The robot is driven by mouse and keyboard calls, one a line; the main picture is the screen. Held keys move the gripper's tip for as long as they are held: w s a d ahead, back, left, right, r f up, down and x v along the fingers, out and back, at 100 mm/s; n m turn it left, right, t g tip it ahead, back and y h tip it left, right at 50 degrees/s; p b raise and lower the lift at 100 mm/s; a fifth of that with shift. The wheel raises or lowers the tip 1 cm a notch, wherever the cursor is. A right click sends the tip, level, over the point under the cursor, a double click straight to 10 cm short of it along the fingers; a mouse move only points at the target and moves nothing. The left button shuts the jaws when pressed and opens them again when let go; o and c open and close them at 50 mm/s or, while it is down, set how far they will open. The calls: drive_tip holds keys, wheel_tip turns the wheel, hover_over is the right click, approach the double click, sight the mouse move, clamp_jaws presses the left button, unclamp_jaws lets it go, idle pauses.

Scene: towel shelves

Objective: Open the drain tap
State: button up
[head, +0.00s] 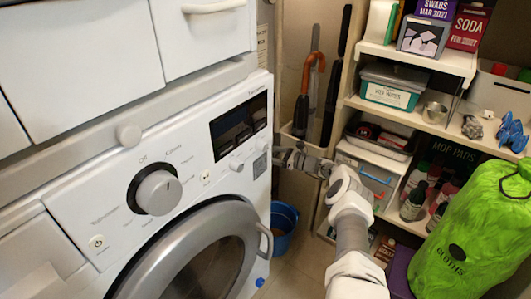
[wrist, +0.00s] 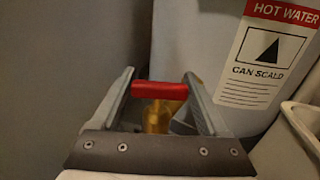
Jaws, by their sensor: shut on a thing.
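The drain tap shows in the wrist view as a red handle (wrist: 160,91) lying crosswise above a brass-coloured body (wrist: 157,116). My gripper (wrist: 158,84) has one finger at each end of the red handle and is shut on it. The tap's lower body is partly hidden between the fingers and behind the gripper's palm. In the head view my arm reaches left past the right side of the white washing machine (head: 235,190). The gripper's end and the tap are hidden there.
Behind the tap stands a pale tank (wrist: 195,45) with a "HOT WATER, CAN SCALD" label (wrist: 262,55). A blue bucket (head: 283,228) stands on the floor below my arm. Loaded shelves (head: 462,62) and a green cloths bag (head: 478,225) are at right.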

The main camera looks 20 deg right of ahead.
idle(0.6)
drive_tip(key=o, duration=1.2)
drive_tip(key=shift+o, duration=0.2)
drive_tip(key=shift+s+d, duration=0.15)
drive_tip(key=p+v, duration=0.1)
drive_tip(key=v, duration=0.6)
drive_tip(key=shift+d, duration=0.2)
